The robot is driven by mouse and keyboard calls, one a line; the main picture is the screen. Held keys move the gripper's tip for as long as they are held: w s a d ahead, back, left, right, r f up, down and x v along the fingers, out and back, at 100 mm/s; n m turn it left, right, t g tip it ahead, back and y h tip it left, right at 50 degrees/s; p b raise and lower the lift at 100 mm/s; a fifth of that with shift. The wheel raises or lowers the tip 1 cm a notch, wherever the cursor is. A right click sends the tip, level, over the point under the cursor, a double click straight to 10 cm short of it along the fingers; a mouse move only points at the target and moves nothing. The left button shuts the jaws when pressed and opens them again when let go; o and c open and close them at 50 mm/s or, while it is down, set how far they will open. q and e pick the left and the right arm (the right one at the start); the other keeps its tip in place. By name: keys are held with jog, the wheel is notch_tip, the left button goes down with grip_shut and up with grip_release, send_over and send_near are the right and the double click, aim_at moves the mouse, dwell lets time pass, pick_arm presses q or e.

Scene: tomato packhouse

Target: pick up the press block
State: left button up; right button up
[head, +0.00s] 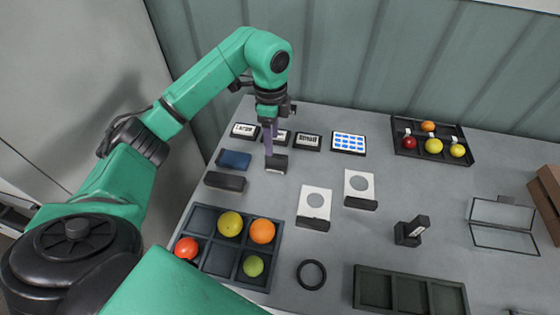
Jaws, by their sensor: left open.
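A small dark block (277,165) with a grey top face stands on the grey table and looks like the press block, though I cannot be sure. My left gripper (269,150) points down right over it, with its slim purple fingers at the block's upper left edge. The gripper is open. From this angle I cannot tell whether a finger touches the block or whether the block lies between the fingers. My right gripper is out of view.
A blue-topped pad (234,160) and a dark bar (225,181) lie to the left. Label blocks (308,142) stand behind. A compartment tray (206,223) with fruit is in front. A black ring (311,275) lies nearer.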

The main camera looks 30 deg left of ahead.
aim_at(275, 155)
pick_arm(q)
jog(key=f, duration=0.2)
jog(key=f+p, duration=0.1)
jog(key=f, duration=0.2)
jog(key=w+f+p, duration=0.1)
jog(key=f, duration=0.2)
jog(key=shift+f, duration=0.25)
jog(key=shift+w+f, duration=0.1)
grip_shut()
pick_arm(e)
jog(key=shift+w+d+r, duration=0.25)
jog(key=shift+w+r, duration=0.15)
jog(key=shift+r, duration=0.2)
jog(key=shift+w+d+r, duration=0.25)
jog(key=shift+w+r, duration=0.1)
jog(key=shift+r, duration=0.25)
